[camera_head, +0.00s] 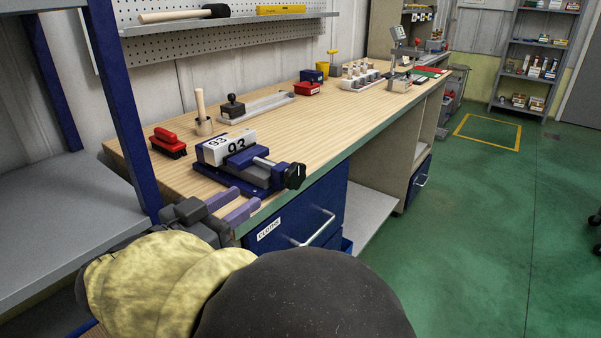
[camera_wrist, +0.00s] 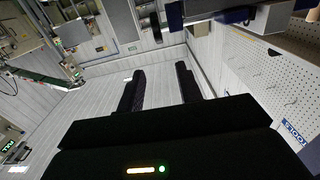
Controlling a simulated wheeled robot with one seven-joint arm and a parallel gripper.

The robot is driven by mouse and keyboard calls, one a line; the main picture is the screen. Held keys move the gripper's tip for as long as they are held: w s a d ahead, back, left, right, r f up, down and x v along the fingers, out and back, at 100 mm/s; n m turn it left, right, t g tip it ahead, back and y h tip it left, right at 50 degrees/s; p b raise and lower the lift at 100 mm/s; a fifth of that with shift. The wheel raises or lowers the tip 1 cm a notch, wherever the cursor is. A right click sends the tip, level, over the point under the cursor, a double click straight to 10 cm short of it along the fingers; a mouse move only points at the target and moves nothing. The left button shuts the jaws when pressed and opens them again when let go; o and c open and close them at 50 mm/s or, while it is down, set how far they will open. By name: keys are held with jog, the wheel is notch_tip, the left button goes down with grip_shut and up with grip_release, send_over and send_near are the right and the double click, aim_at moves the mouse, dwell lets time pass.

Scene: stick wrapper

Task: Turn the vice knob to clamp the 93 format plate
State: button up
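The blue vice (camera_head: 258,173) is fixed near the front edge of the workbench in the head view. Its black knob (camera_head: 294,176) is on the right end of its screw, beyond the bench edge. The white 93 format plate (camera_head: 213,151) sits in the vice, left of the blue jaw; I cannot tell whether the jaws touch it. My gripper (camera_head: 236,201) is in front of and left of the knob, apart from it and below the vice. Its two purple fingers are spread and empty.
A red brush (camera_head: 169,143) lies left of the vice. A wooden-handled tool (camera_head: 201,110) and a grey-based black-knobbed device (camera_head: 233,106) stand behind it. A drawer handle (camera_head: 318,230) juts out below the bench. A blue shelf post (camera_head: 122,110) stands at left.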

aim_at(296, 176)
jog(key=shift+d, duration=0.1)
jog(key=b+x, duration=0.1)
jog(key=x, duration=1.6)
jog(key=shift+w+d+b, duration=0.15)
jog(key=shift+w+b, duration=0.05)
jog(key=shift+b, duration=0.1)
grip_shut()
